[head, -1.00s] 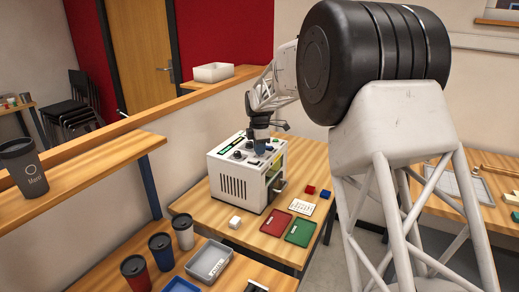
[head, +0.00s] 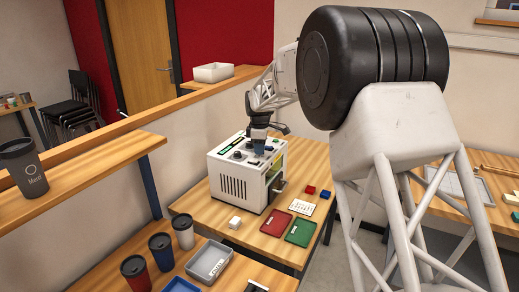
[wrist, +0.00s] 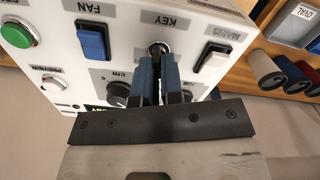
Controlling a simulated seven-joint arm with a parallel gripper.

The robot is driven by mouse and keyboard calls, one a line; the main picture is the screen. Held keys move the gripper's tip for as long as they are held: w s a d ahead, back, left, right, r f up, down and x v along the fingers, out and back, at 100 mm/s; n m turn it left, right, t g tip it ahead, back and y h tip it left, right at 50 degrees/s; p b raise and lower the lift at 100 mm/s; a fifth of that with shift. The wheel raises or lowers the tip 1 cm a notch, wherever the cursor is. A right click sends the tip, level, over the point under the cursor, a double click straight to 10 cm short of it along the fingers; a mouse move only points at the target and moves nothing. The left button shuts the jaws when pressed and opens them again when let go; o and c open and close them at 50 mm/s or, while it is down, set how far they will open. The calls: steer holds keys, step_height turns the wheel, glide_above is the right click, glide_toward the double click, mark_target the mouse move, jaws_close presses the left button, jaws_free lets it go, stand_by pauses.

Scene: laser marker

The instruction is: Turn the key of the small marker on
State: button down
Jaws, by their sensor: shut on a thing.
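The small marker (head: 237,182), a white box with controls on its top panel, stands on the wooden table. In the wrist view its panel (wrist: 125,52) shows the key switch (wrist: 158,48) below the word KEY, with a round metal collar. My gripper (wrist: 159,62) has its two blue fingers closed in on the key, one on each side. The fingers hide most of the key, so I cannot tell its angle. In the head view my gripper (head: 259,150) reaches down to the panel top.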

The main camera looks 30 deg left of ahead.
steer(key=m, duration=0.6)
steer(key=shift+w+m, duration=0.2)
steer(key=shift+m, duration=0.1)
steer(key=m, duration=0.6)
steer(key=shift+w+m, duration=0.15)
steer(key=shift+m, duration=0.25)
steer(key=c, duration=1.3)
jaws_free()
steer(key=shift+o, duration=0.2)
steer(key=shift+r, duration=0.1)
step_height(320, 180, up, 8)
steer(key=shift+d, duration=0.1)
